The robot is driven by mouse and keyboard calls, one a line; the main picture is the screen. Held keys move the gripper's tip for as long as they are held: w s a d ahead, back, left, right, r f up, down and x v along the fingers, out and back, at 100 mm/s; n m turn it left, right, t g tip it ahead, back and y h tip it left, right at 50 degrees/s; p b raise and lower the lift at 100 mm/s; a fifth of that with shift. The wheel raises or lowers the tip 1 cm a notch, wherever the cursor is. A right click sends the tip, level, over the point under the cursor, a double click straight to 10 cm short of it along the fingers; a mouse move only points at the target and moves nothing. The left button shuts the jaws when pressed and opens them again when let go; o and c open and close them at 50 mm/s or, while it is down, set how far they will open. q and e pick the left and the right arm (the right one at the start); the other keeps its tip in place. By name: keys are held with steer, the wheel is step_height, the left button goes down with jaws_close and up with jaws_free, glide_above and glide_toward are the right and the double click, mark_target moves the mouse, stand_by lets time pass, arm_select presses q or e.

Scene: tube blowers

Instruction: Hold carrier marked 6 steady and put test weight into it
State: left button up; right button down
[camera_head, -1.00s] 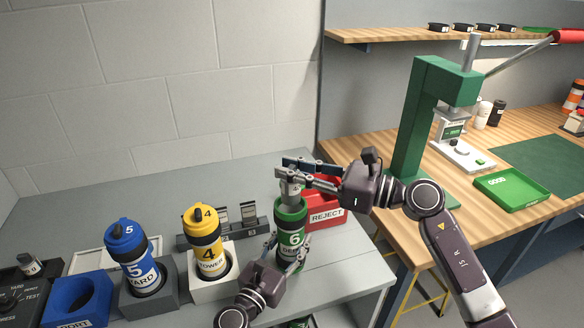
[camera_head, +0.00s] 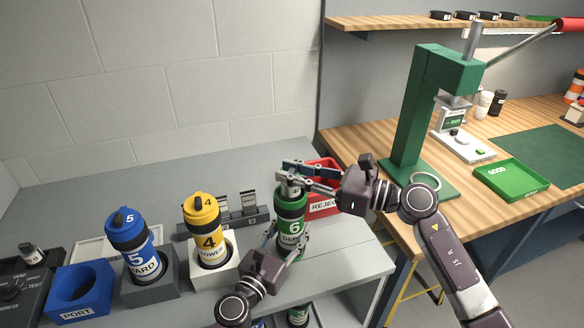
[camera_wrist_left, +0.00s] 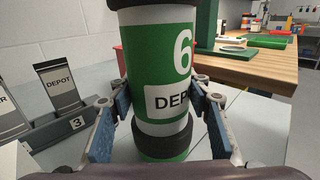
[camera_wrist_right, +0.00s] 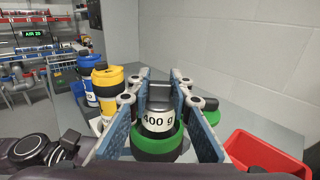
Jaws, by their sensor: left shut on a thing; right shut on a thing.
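The green carrier marked 6 (camera_head: 291,228) stands upright on the grey bench with its top open. My left gripper (camera_head: 290,243) is shut on its body from the front; in the left wrist view the carrier's DEPOT label (camera_wrist_left: 168,98) shows between the blue pads. My right gripper (camera_head: 297,178) is shut on the silver test weight at the carrier's mouth. In the right wrist view the weight (camera_wrist_right: 158,122) reads 400 g and sits partly inside the green rim (camera_wrist_right: 157,146). Its lower part is hidden in the carrier.
The yellow carrier 4 (camera_head: 204,225) and blue carrier 5 (camera_head: 130,235) stand in holders at the left. An empty blue port (camera_head: 80,290) is beside them. A red REJECT bin (camera_head: 325,208) is close behind on the right. A green press (camera_head: 420,120) stands on the wooden bench.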

steer(key=shift+f, duration=0.55)
steer(key=c, duration=1.7)
jaws_free()
steer(key=shift+f, duration=0.2)
steer(key=v, duration=1.2)
steer(key=shift+r, duration=0.15)
